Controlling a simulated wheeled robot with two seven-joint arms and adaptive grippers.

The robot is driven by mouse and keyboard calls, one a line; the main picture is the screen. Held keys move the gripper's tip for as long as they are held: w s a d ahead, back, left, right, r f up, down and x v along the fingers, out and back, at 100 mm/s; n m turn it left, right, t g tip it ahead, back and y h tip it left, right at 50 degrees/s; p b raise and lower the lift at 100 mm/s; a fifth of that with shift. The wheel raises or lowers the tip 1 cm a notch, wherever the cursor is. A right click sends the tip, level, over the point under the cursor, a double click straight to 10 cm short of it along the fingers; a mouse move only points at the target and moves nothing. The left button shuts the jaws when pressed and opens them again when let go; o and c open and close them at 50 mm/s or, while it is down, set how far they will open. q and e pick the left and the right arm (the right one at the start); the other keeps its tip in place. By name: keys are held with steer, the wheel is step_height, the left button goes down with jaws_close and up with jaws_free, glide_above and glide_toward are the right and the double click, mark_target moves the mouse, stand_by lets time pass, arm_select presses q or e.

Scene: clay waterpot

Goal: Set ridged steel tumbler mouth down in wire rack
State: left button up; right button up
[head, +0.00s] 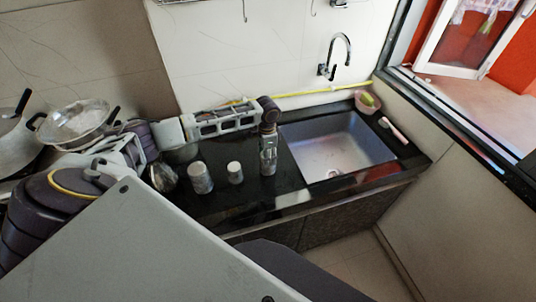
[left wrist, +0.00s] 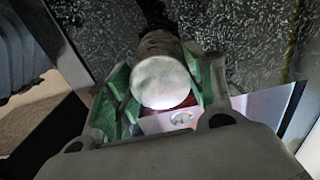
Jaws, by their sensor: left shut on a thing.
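My left arm reaches in from the left over the dark counter. Its gripper (head: 268,152) points down beside the left edge of the sink. In the left wrist view the gripper (left wrist: 165,98) is shut on a round, pale-ended thing (left wrist: 163,80), which sits between the green-lined fingers. It appears to be the steel tumbler; its ridges are too blurred to make out. In the head view the fingers mostly hide it. I cannot tell whether it touches the counter. No wire rack shows clearly in either view. My right gripper is not in view.
A mottled canister (head: 201,178), a small white-topped cup (head: 235,173) and a dark jar (head: 163,178) stand left of the gripper. The sink (head: 335,150) is to its right, with a tap (head: 340,50) behind. A pink bowl (head: 367,102) sits at the sink's far corner.

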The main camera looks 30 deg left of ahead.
arm_select(q)
steer(key=shift+s+f, duration=0.1)
steer(key=shift+f, duration=0.15)
steer(key=shift+f, duration=0.2)
steer(key=o, duration=1)
steer(key=shift+o, duration=0.2)
steer(key=shift+f+b, duration=0.1)
steer(key=shift+b, duration=0.75)
step_height(320, 180, up, 14)
steer(key=shift+d+b, duration=0.2)
steer(key=shift+b, duration=0.25)
